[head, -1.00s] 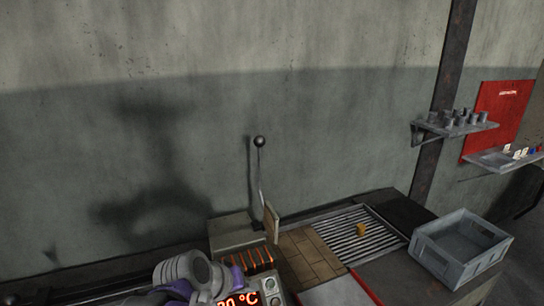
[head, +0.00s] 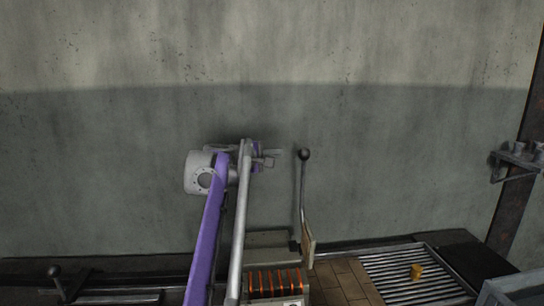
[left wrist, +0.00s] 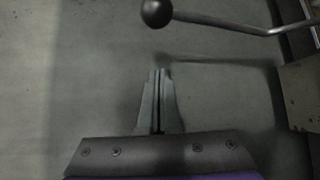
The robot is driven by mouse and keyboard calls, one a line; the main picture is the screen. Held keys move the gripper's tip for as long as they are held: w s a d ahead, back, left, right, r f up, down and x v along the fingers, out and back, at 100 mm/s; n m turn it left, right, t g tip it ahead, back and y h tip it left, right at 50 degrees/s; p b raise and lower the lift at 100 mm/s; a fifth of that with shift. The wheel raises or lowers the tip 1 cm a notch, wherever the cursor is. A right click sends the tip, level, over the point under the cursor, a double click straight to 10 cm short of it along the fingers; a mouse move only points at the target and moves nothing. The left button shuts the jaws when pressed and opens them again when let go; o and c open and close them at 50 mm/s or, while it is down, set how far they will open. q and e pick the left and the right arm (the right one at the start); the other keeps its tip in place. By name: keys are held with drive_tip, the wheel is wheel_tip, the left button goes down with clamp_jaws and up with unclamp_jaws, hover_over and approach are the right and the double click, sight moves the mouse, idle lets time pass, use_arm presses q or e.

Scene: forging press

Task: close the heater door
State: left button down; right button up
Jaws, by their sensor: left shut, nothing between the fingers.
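The heater (head: 274,283) glows orange inside, low in the middle of the head view. Its door (head: 308,245) is a pale panel standing open at the right side of the glowing opening. A tall lever with a dark ball knob (head: 304,154) rises above the door. My left gripper (head: 276,157) is raised just left of the knob, with no visible contact. In the left wrist view my left gripper's fingers (left wrist: 160,72) are shut and empty, and the knob (left wrist: 157,12) lies beyond their tips. My right gripper is not in view.
A grey crate (head: 515,290) is at the lower right. Another ball-topped lever (head: 55,272) stands at the lower left.

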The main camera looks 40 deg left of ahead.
use_arm(q)
drive_tip(key=w+d, duration=0.3)
drive_tip(key=shift+w+d, duration=0.25)
drive_tip(key=shift+w, duration=0.1)
drive_tip(key=shift+s+d, duration=0.1)
idle(0.4)
